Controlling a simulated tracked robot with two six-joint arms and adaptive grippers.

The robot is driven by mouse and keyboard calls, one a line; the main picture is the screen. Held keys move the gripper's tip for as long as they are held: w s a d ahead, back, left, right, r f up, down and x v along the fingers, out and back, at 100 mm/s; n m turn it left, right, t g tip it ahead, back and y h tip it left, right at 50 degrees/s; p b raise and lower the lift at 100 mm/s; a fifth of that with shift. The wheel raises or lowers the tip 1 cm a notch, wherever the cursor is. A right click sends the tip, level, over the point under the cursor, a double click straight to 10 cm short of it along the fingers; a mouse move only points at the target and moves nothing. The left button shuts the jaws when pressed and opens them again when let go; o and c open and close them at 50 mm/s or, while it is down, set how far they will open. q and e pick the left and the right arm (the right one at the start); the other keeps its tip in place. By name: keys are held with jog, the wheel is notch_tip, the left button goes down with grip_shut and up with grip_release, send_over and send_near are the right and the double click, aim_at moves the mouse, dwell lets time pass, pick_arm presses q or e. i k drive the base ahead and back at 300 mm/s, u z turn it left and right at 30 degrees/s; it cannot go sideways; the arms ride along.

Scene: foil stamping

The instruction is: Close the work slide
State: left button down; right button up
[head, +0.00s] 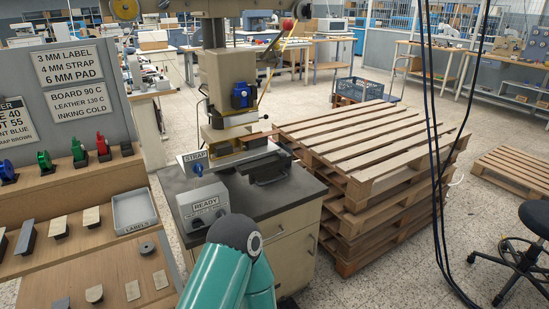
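The foil stamping press (226,85) stands on a dark-topped cabinet (262,201) in the middle of the head view. A dark slide (266,167) at the press's lower right sticks out over the cabinet top, toward the front. It looks like the work slide, and its far end runs in under the press head. A control box (202,203) marked READY stands at the cabinet's front left, with a STRAP sign (196,163) behind it. Neither gripper shows. A teal arm link of mine with a dark joint rises at the bottom centre, before the cabinet's front.
A wooden bench (97,268) at left holds stamps, foil rolls and a grey LABELS tray (135,209). Stacked pallets (360,160) stand close to the cabinet's right. Dark cables (435,150) hang at right. A stool (530,225) stands far right, with open floor between.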

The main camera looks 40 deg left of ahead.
aim_at(263, 169)
jog(key=u, duration=0.15)
jog(key=i, duration=0.95)
jog(key=u, duration=0.45)
